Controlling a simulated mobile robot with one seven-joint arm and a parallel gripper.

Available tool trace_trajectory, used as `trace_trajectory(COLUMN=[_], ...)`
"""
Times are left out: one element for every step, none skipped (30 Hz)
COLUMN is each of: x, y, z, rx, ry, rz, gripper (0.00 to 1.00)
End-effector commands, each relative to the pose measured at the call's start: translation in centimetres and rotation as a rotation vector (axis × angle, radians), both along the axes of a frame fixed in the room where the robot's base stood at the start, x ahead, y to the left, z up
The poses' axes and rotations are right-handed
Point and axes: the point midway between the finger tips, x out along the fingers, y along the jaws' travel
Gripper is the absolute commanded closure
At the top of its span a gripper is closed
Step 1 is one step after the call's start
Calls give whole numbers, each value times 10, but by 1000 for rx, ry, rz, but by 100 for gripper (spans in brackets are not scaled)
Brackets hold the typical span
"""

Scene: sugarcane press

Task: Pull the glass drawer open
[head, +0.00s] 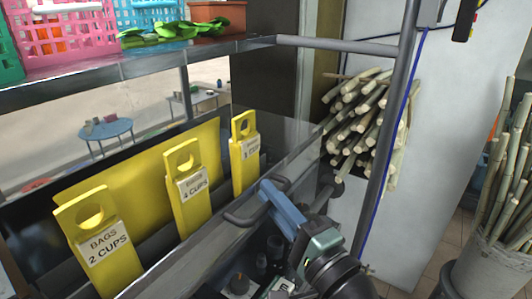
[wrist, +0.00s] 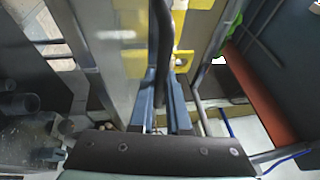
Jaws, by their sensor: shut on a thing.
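The drawer's long metal front (head: 196,252) runs diagonally across the head view, below the yellow bag tags. Its dark, bent bar handle (head: 238,219) sticks out towards me on the right half of the front. My gripper (head: 270,192) reaches in from the lower right, with its blue fingers at the right end of the handle. In the wrist view the dark handle bar (wrist: 163,45) runs between the two fingers (wrist: 162,90), which are shut on it. The fingers hide part of the handle. How far the drawer is out is unclear.
Yellow bag tags (head: 187,190) stand behind the front. A metal shelf (head: 150,62) with baskets hangs above. A grey upright post (head: 390,130) stands close right of my gripper. Cane is stacked (head: 360,115) behind it, and a bucket of cane (head: 495,260) stands at right.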

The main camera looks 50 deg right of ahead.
Motion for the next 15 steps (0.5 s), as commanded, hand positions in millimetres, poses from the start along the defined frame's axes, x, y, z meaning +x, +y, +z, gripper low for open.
trace_trajectory(x=[0,0,0,0,0,0,0,0,0,0,0,0,0,0,0], y=[0,0,0,0,0,0,0,0,0,0,0,0,0,0,0], z=[-1,-1,-1,-1,-1,-1,-1,-1,-1,-1,-1,-1,-1,-1,-1], rx=[1,1,1,1,1,1,1,1,1,1,1,1,0,0,0], ry=[2,2,2,2,2,2,2,2,2,2,2,2,1,1,1], rz=[0,0,0,0,0,0,0,0,0,0,0,0,0,0,0], gripper=[100,100,100,100,100,100,100,100,82,76,71,64,58,55,55])
